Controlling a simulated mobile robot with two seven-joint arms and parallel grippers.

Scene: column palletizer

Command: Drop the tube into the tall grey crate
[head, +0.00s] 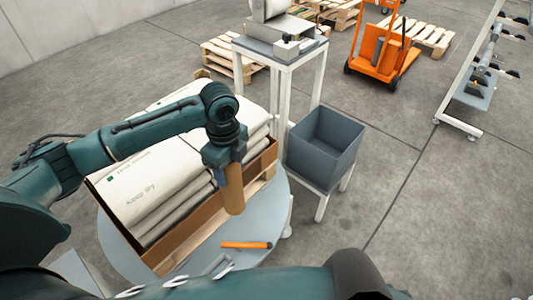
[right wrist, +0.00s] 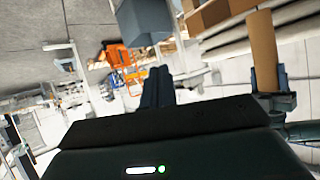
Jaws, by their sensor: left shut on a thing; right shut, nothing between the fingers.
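My left gripper (head: 230,166) is shut on a brown cardboard tube (head: 234,192), which hangs below it, roughly upright, over the front edge of the sack pallet. The tube (right wrist: 263,48) and my left gripper (right wrist: 272,98) also show at the right of the right wrist view. The tall grey crate (head: 318,161) stands on a low white-legged stand, right of the tube and apart from it. Its open top faces up and no contents show. A grey box that looks like this crate (right wrist: 146,22) is at the top of the right wrist view. My right gripper (right wrist: 157,88) is shut and empty.
Stacked white sacks (head: 150,190) lie in a brown cardboard surround (head: 205,217) on a pallet. An orange-handled tool (head: 246,245) lies on the round grey table (head: 215,262). A tall white stand (head: 283,50) rises behind the crate. An orange pallet truck (head: 383,52) stands farther back.

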